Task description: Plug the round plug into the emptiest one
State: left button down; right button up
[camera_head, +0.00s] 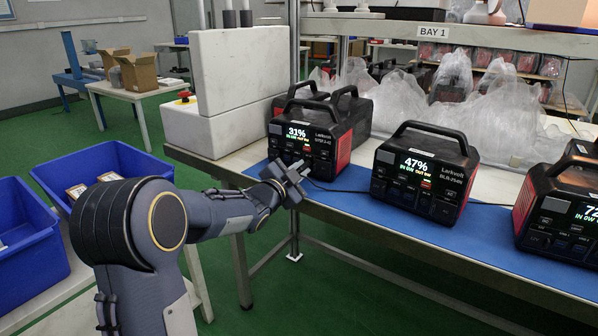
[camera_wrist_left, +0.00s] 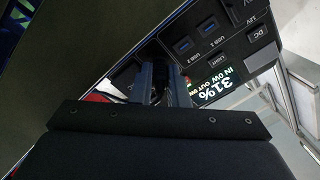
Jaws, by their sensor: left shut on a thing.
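Three black and red power stations stand in a row: the left one (camera_head: 312,140) reads 31%, the middle one (camera_head: 422,172) 47%, and the right one (camera_head: 565,208) a number starting 72, cut by the edge. My left gripper (camera_head: 298,173) is at the lower front of the 31% station. In the left wrist view the gripper (camera_wrist_left: 166,78) is shut on a small dark thing, likely the round plug, mostly hidden between the fingers. The 31% screen (camera_wrist_left: 215,88) and USB ports show upside down beside it. I cannot tell whether the plug touches a socket. My right gripper is not in view.
The stations stand on a blue mat (camera_head: 350,205) on the bench. A dark cable (camera_head: 345,190) runs right from near my gripper. Clear plastic bags (camera_head: 400,105) lie behind. A white box with a red button (camera_head: 185,97) stands left. Blue bins (camera_head: 105,158) are at far left.

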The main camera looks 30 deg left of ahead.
pick_arm(q)
jog(key=shift+w, duration=0.15)
jog(key=c, duration=1.3)
grip_release()
jog(key=shift+c, duration=0.2)
